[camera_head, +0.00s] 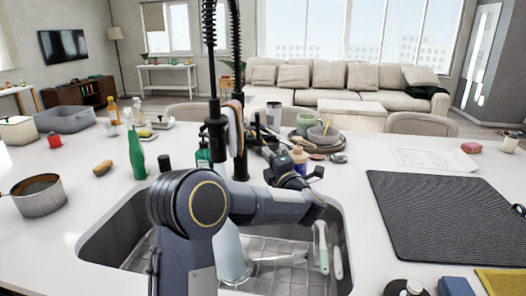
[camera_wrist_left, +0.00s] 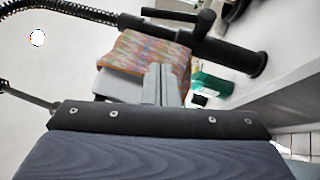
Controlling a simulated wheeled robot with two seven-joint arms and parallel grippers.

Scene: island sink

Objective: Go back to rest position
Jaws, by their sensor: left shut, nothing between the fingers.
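My left arm crosses the sink from the front, and its left gripper (camera_head: 270,152) is above the sink's back edge, just right of the black faucet (camera_head: 216,130). In the left wrist view the two grey fingers (camera_wrist_left: 161,85) are together with nothing between them. A patterned cloth (camera_wrist_left: 150,52) hangs on the faucet's black bar beyond the fingertips. The cloth also shows in the head view (camera_head: 234,125). I cannot tell how near the fingers are to it. My right gripper is in neither view.
The sink (camera_head: 262,250) lies under my arm, with a green-handled brush (camera_head: 322,245) at its right. A green bottle (camera_head: 136,150) and a pot (camera_head: 38,198) stand left. A tray of dishes (camera_head: 318,142) is behind. A dark mat (camera_head: 440,215) covers the right counter.

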